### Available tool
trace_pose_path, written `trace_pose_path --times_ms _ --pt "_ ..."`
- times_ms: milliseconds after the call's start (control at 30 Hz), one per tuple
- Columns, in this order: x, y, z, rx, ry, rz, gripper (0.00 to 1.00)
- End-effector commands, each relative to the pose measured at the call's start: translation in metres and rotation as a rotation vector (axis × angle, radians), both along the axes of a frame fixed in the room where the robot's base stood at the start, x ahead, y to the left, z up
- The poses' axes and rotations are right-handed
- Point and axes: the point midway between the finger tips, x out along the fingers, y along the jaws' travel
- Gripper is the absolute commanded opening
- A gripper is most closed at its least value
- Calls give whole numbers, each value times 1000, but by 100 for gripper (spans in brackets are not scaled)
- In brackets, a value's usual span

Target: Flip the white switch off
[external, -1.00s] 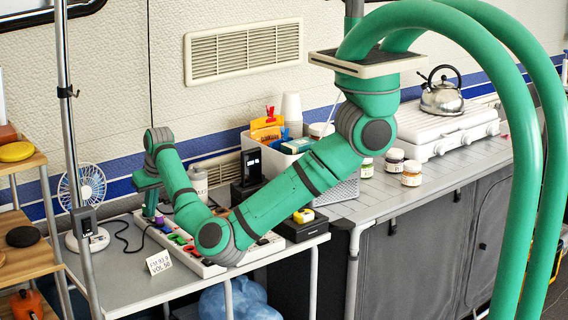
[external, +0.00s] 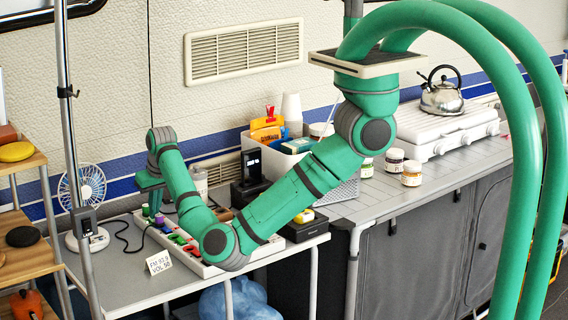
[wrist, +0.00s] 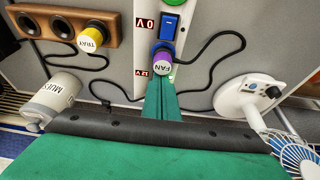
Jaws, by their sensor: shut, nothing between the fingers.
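A long white switch panel (external: 205,268) with several coloured switches lies on the grey table, partly hidden by my arm. In the wrist view the near end of the panel (wrist: 148,42) shows a blue switch (wrist: 170,22) and a purple plug marked FAN (wrist: 162,67). I cannot pick out a white switch in either view. My gripper (wrist: 160,88) is shut and empty, pointing down with its green fingertips close to the FAN plug. I cannot tell if they touch it. In the external view my gripper (external: 155,200) is above the panel's far left end.
A small fan (external: 85,188) stands left of the panel, its black cable crossing the table. A small sign (external: 158,263) stands at the table's front.

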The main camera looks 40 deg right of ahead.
Motion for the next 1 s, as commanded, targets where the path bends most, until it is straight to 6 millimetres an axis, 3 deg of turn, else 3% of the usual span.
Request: trace_pose_path --times_ms 300,500,700,1000 --pt "-13 2 69 7 -22 -2 0" --pt "-25 2 104 7 -24 -2 0" --pt "-33 3 124 9 -24 0 0" --pt "-35 2 128 8 -23 0 0"
